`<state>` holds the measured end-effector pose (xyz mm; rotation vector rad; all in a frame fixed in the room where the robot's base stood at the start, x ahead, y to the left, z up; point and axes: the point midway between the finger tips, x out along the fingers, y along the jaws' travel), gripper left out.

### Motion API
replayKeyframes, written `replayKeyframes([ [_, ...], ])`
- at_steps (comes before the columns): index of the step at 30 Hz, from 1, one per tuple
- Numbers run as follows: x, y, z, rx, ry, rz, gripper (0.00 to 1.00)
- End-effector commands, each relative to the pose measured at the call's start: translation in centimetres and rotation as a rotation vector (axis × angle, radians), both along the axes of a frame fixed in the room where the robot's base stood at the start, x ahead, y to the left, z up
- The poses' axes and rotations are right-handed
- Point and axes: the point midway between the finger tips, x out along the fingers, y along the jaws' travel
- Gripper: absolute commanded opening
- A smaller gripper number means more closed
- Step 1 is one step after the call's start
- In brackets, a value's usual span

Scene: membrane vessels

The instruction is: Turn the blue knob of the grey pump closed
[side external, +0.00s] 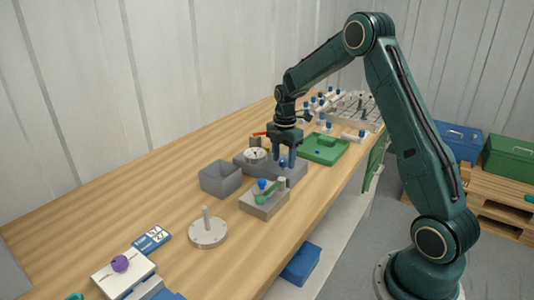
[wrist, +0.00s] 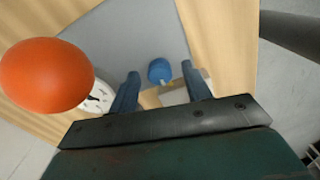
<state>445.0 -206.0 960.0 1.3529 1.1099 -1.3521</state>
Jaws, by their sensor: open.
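The grey pump (side external: 295,173) stands mid-table, a long block with a round white dial (side external: 255,155) on top. Its dial shows partly at the left in the wrist view (wrist: 101,97). The blue knob (wrist: 160,71) is a small round knob on the pump. It also shows low by the fingertips in the side view (side external: 283,164). My gripper (side external: 284,163) is open and points down over the pump. In the wrist view its two blue fingers lie on either side of the knob, with gaps visible. I cannot tell how far down the fingers reach.
An orange-red ball-shaped end (wrist: 45,75) looms close at the wrist view's left. A grey open box (side external: 221,179) and a grey block with a green lever (side external: 265,198) stand nearby. A green tray (side external: 325,149) lies behind right.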

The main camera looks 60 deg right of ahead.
Motion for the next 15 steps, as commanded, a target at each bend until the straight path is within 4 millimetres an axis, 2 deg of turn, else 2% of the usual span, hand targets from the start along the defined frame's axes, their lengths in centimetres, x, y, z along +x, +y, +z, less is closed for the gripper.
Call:
replayKeyframes([
  [1,0.0,0.0,0.0,0.0,0.0,0.0,0.47],
  [6,0.0,0.0,0.01,0.0,0.0,0.0,0.13],
  [8,-0.01,0.0,0.02,0.0,0.0,0.0,0.04],
  [15,0.0,0.0,0.03,0.0,0.0,-0.032,0.04],
])
